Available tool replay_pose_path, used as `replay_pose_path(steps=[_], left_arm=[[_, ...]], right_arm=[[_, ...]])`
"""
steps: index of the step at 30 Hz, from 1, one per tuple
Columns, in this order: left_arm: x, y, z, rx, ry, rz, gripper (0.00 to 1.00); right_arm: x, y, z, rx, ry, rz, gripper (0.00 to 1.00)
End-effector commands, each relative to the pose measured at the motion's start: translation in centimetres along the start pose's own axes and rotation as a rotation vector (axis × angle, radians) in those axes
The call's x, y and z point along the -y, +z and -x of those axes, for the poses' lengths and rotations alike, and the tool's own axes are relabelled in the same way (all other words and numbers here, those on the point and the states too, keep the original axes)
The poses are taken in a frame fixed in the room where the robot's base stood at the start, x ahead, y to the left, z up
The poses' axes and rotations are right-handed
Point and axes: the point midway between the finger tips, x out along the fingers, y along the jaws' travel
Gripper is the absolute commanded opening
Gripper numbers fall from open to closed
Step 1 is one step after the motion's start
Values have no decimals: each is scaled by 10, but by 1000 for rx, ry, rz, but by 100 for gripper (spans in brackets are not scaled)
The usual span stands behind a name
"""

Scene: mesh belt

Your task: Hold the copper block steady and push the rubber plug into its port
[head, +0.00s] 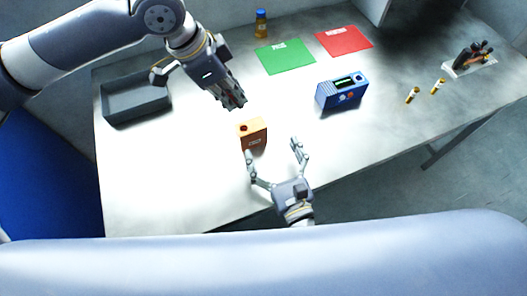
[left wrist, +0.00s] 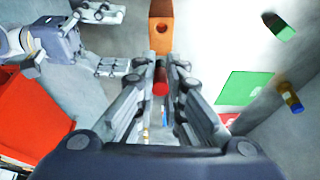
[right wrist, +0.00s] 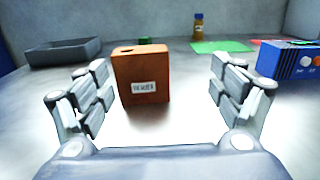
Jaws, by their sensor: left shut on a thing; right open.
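The copper block (head: 252,135) stands on the table, with a dark round port in its top. It also shows at the top of the left wrist view (left wrist: 160,30), and its labelled side faces the right wrist camera (right wrist: 141,80). My left gripper (head: 236,104) is above and behind the block, shut on the red rubber plug (left wrist: 160,88). The plug is apart from the port. In the head view I cannot make the plug out clearly. My right gripper (head: 272,150) is open in front of the block, one finger close to its front. In the right wrist view, the block lies ahead between the fingers, apparently untouched.
A grey tray (head: 104,110) is at left. A blue device (head: 341,92), green mat (head: 286,58), red mat (head: 343,41) and brown bottle (head: 261,24) are behind and right. Two small vials (head: 412,95) and a rack (head: 468,64) are far right. Table around the block is clear.

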Motion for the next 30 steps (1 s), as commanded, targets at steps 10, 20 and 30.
replay_pose_path(steps=[10,20,30], left_arm=[[0,0,0,0,0,0,0],[0,0,0,0,0,0,0],[0,0,0,0,0,0,0]], right_arm=[[-24,-3,-27,-13,69,-12,87],[-28,-4,-89,-14,66,-13,87],[-30,-6,-122,-16,68,-11,87]])
